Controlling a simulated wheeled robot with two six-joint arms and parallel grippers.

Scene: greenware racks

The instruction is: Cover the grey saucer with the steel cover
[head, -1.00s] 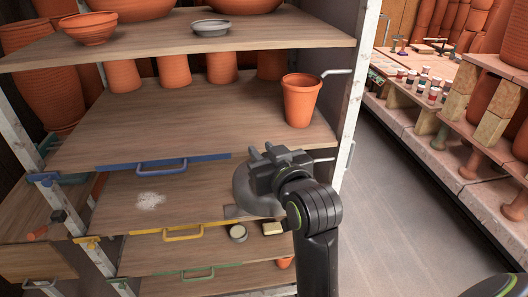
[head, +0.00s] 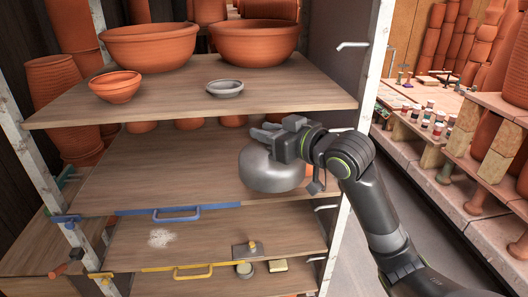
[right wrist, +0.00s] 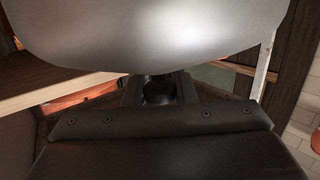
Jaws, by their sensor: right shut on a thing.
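The grey saucer (head: 225,88) is a small shallow dish on the upper shelf board, right of a small terracotta bowl. The steel cover (head: 270,172) is a smooth rounded grey dome. My right gripper (head: 277,133) is shut on it at its top and holds it in front of the middle shelf, below and to the right of the saucer. In the right wrist view the cover (right wrist: 150,35) fills the top, and the gripper (right wrist: 158,92) reaches to it; the exact grip point is partly hidden. My left gripper is not in view.
The upper shelf board (head: 170,98) also carries a terracotta bowl (head: 115,86) and two large bowls (head: 150,45) behind. A post (head: 365,90) with metal hooks stands right. A blue-handled board (head: 130,185) is below.

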